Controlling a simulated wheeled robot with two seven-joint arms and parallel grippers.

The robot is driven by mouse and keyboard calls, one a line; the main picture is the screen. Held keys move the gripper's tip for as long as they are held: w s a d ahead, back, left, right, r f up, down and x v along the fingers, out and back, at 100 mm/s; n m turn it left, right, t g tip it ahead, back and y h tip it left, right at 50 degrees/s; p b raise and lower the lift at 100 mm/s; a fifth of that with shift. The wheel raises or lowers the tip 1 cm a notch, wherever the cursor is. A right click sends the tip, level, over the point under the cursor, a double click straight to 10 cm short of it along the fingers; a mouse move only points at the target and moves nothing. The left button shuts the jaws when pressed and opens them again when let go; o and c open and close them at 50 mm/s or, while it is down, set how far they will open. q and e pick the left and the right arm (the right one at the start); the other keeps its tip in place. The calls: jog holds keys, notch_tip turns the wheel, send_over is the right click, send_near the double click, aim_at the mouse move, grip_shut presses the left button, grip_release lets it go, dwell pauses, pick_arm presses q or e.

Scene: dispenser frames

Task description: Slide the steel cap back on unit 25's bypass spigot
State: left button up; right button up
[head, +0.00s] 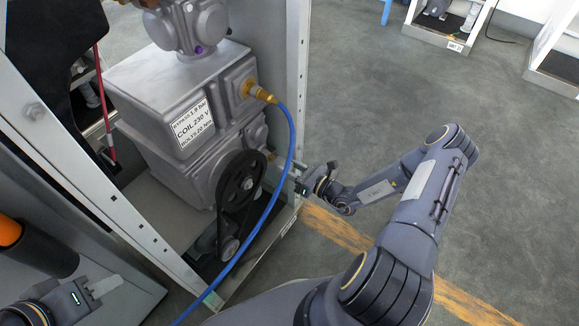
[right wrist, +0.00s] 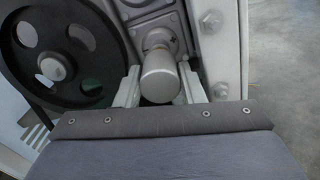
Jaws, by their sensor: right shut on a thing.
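The steel cap (right wrist: 160,82) is a smooth grey cylinder, seen end-on in the right wrist view. The two fingers of my right gripper (right wrist: 159,90) are shut on its sides. In the head view my right gripper (head: 302,182) is at the cabinet's right side, beside the pulley. My left gripper (head: 100,286) is low at the left; its jaw opening is unclear.
The black pulley and belt (head: 241,180) are just left of my right gripper. A blue hose (head: 289,150) hangs in front of the pump (head: 185,110). The bolted cabinet post (right wrist: 216,50) stands close on the right. Open grey floor (head: 370,90) lies beyond.

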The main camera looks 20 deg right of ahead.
aim_at(273, 158)
dwell(0.5)
jog(key=shift+x, duration=2.8)
jog(key=o, duration=1.1)
jog(key=shift+c, duration=0.2)
jog(key=shift+d, duration=0.1)
jog(key=shift+s+d, duration=0.15)
jog(key=shift+s, duration=0.15)
jog(key=p+v, duration=0.1)
jog(key=v, duration=0.5)
jog(key=shift+s+d+p, duration=0.15)
jog(key=shift+s+p, duration=0.05)
jog(key=shift+p, duration=0.2)
jog(key=shift+s, duration=0.35)
